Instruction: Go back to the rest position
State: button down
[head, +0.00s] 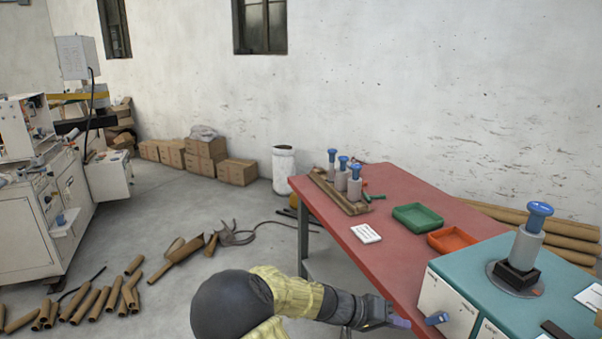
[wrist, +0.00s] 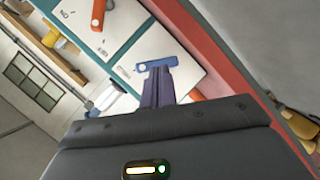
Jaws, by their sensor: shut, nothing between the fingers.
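My gripper (head: 401,323) is at the end of my outstretched arm, low in the head view, beside the front of the red table (head: 392,171). Its two dark fingers are together and empty, and they also show in the middle of the wrist view (wrist: 158,73). A blue handle (head: 437,319) on the white front of the teal-topped box (head: 470,259) lies just right of the fingertips in the head view, with a gap between. In the wrist view the blue handle (wrist: 172,61) appears just beyond the fingertips, and an orange handle (wrist: 98,14) is farther off.
The table edge and box front are close to my gripper. On the table are a green tray (head: 418,219), an orange tray (head: 453,240) and a rack (head: 338,193) with several blue-topped tools. Cardboard tubes (head: 104,301) litter the floor at left.

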jog(key=s+a+f+n+g+y, duration=0.1)
jog(key=s+a+f+y, duration=0.1)
jog(key=s+f+y, duration=0.45)
jog(key=s+a+r+n+t+y, duration=0.2)
jog(key=s+a+r+n+y, duration=0.1)
jog(key=s+a+r+y, duration=0.25)
jog(key=s+a+r+n+t+y+p, duration=0.1)
jog(key=s+r+p, duration=0.2)
jog(key=r+p, duration=1.1)
notch_tip(320, 180, up, 3)
jog(key=shift+a+f, duration=0.1)
jog(key=shift+a, duration=0.1)
